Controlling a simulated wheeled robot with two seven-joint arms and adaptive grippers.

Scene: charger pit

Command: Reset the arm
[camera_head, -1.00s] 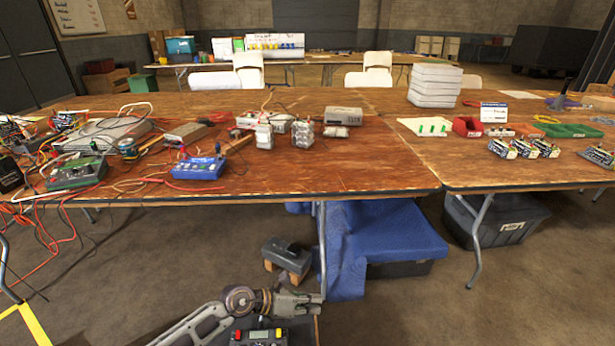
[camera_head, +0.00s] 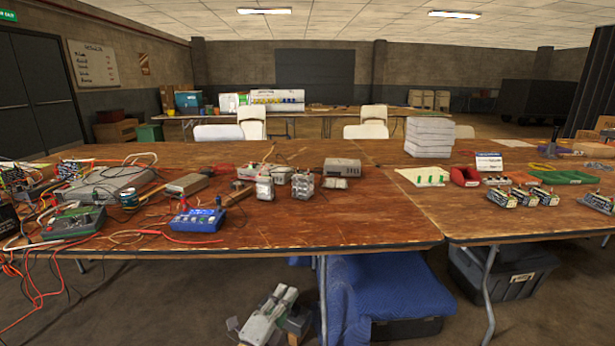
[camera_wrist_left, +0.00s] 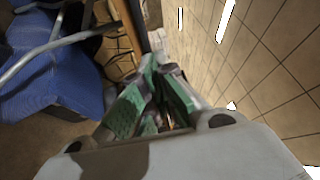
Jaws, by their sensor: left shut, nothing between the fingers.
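My left gripper (camera_head: 283,293) shows low in the head view, in front of the table and below its front edge. It points up and slightly right. In the left wrist view its green-padded fingers (camera_wrist_left: 158,68) come together at the tips, shut with nothing between them. Part of the arm behind it is cut off by the bottom of the head view. My right gripper is in neither view.
A wooden table (camera_head: 375,222) with meters, cables and boxes stands ahead. Under it are a blue cloth (camera_head: 385,290), a table leg (camera_head: 323,300) and a dark bin (camera_head: 505,275). A blue meter (camera_head: 197,220) sits near the front edge.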

